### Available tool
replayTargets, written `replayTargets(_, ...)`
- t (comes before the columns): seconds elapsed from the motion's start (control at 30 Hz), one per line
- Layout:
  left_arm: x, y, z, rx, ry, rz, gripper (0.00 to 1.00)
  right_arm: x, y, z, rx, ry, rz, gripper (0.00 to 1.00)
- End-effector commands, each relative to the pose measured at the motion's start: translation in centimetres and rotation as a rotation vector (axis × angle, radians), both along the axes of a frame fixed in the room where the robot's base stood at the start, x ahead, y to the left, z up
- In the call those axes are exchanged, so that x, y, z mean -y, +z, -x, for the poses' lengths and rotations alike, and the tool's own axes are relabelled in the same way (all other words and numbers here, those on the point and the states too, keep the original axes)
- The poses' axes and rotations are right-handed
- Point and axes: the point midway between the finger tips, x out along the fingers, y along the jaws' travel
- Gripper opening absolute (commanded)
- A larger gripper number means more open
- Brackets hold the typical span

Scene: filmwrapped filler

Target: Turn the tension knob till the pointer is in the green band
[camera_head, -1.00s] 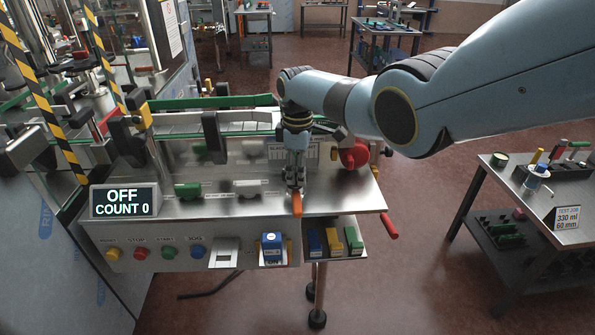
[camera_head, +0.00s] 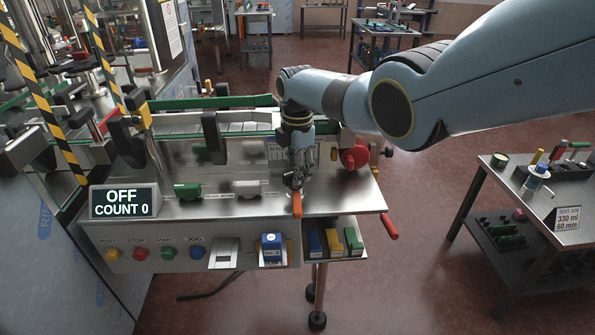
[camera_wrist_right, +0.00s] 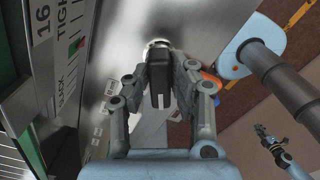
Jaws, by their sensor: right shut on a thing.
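My right gripper (camera_head: 294,184) points down over the machine's steel deck (camera_head: 345,197). In the wrist view, its two fingers (camera_wrist_right: 162,88) are closed on the sides of the dark tension knob (camera_wrist_right: 160,92). The tension gauge (camera_wrist_right: 75,50), lettered TIGHT and SLACK, stands at the left of the wrist view with a green band and a small red mark. I cannot tell for sure where the pointer stands against the band.
An orange lever (camera_head: 297,204) is just in front of the gripper. A display (camera_head: 125,201) reads OFF, COUNT 0. Coloured buttons (camera_head: 168,253) line the front panel. A red handwheel (camera_head: 355,157) is to the right. A side table (camera_head: 545,200) stands at the far right.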

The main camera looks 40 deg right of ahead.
Motion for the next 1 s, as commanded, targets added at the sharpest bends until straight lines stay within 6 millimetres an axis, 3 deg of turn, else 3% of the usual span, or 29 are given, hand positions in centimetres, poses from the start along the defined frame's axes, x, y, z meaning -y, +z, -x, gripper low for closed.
replayTargets(0.57,-0.02,-0.02,-0.01,0.0,0.0,0.0,0.0,-0.01,0.07,-0.1,0.002,0.036,0.0,0.0)
replayTargets(0.6,-0.02,-0.02,-0.01,0.0,0.0,0.0,0.0,-0.01,0.08,-0.11,0.002,0.036,0.0,0.23)
replayTargets(0.77,-0.02,-0.02,-0.01,0.0,0.0,0.0,0.0,-0.01,0.06,-0.09,0.002,0.036,0.0,0.44)
replayTargets(1.0,-0.19,-0.02,0.05,0.0,-0.001,-0.002,0.0,-0.01,0.04,-0.05,0.001,0.035,0.0,0.44)
